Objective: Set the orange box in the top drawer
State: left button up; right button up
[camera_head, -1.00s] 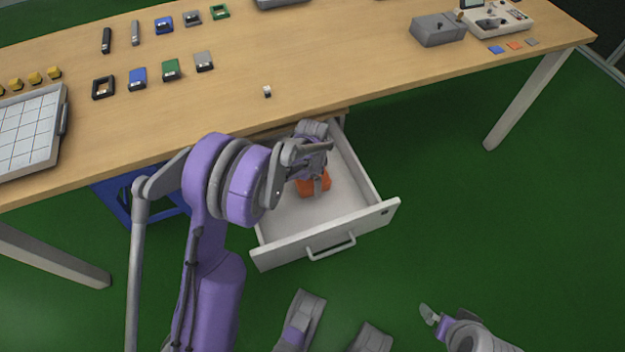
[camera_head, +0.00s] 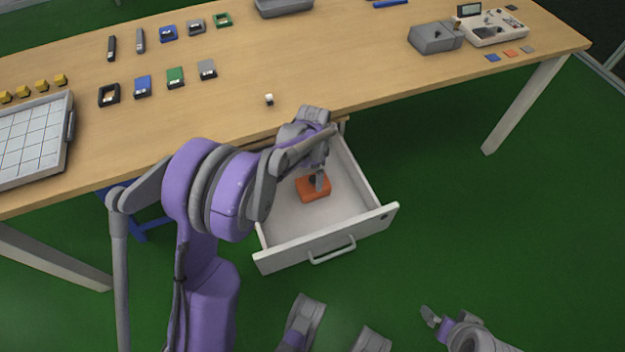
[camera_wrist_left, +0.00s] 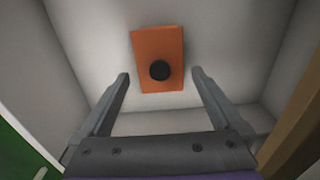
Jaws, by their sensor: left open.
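The orange box (camera_head: 314,189) lies on the floor of the open white top drawer (camera_head: 343,224), under the table. In the left wrist view the orange box (camera_wrist_left: 158,50) shows a round black knob on its top and lies beyond the fingertips, with bare drawer floor around it. My left gripper (camera_head: 319,180) reaches down over the drawer; its fingers (camera_wrist_left: 160,76) are spread apart with nothing between them. The gripper hides part of the box in the head view. My right gripper (camera_head: 430,316) is low at the right, away from the drawer; its finger gap is unclear.
The drawer front (camera_head: 328,241) with its handle stands pulled out over the green floor. On the table are a white gridded tray (camera_head: 30,140), several small colored parts, a grey box (camera_head: 434,38) and a device (camera_head: 492,28). A small white object (camera_head: 269,99) sits near the table edge.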

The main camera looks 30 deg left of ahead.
pick_arm(q)
notch_tip(320, 180, up, 5)
jog(key=shift+f+p, duration=0.1)
jog(key=shift+p, duration=0.3)
jog(key=s+d+r+n+t, duration=0.25)
jog(key=s+d+r, duration=0.25)
jog(key=s+r, duration=0.4)
jog(key=s+d+n+t, duration=0.1)
jog(key=s+n, duration=0.1)
jog(key=s, duration=0.6)
jog(key=s+d+f+n+t, duration=0.1)
jog(key=s+d+n, duration=0.1)
jog(key=s, duration=0.6)
jog(key=shift+f+n, duration=0.3)
jog(key=shift+n, duration=0.55)
pick_arm(e)
jog(key=shift+r, duration=0.7)
